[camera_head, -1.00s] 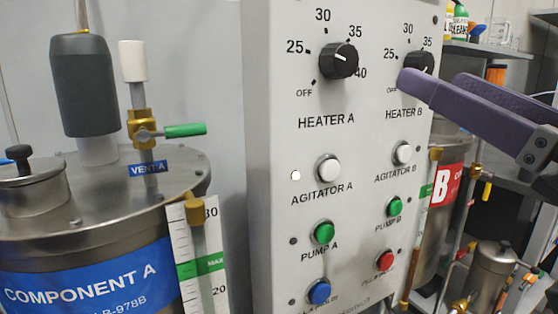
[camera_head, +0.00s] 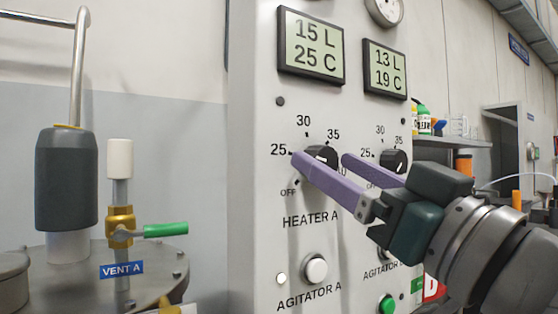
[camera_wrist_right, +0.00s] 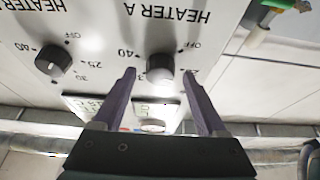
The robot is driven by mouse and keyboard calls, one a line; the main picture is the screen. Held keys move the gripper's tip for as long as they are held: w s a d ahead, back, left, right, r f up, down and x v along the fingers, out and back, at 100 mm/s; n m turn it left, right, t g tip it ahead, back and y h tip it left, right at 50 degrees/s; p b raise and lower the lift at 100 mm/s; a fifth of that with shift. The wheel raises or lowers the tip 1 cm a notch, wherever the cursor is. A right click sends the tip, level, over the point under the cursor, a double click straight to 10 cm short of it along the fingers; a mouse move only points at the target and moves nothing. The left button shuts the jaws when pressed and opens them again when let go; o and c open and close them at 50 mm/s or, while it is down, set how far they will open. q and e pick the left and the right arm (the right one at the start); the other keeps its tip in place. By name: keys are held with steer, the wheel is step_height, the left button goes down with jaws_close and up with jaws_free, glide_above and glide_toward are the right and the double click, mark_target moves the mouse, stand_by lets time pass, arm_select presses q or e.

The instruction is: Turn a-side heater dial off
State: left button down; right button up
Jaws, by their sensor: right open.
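The heater A dial (camera_head: 322,157) is a black round knob on the pale control panel (camera_head: 262,190), with an OFF mark at its lower left and numbers around it. In the wrist view, the heater A dial (camera_wrist_right: 160,68) appears upside down between my right fingertips. My right gripper (camera_head: 324,160) is open, with its purple fingers reaching to the panel from the right. One finger partly covers the dial in the head view. In the wrist view, my right gripper (camera_wrist_right: 159,73) has a finger on each side of the dial; contact is unclear. The exact dial setting is unclear.
The heater B dial (camera_head: 394,160) sits to the right, behind a finger. Two displays (camera_head: 311,45) are above, and the agitator A button (camera_head: 314,268) is below. A tank (camera_head: 170,270) with a green-handled vent valve (camera_head: 165,230) stands at left.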

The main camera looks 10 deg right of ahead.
steer(key=shift+w+a+r, duration=0.1)
steer(key=shift+w, duration=0.15)
jaws_close()
stand_by(0.5)
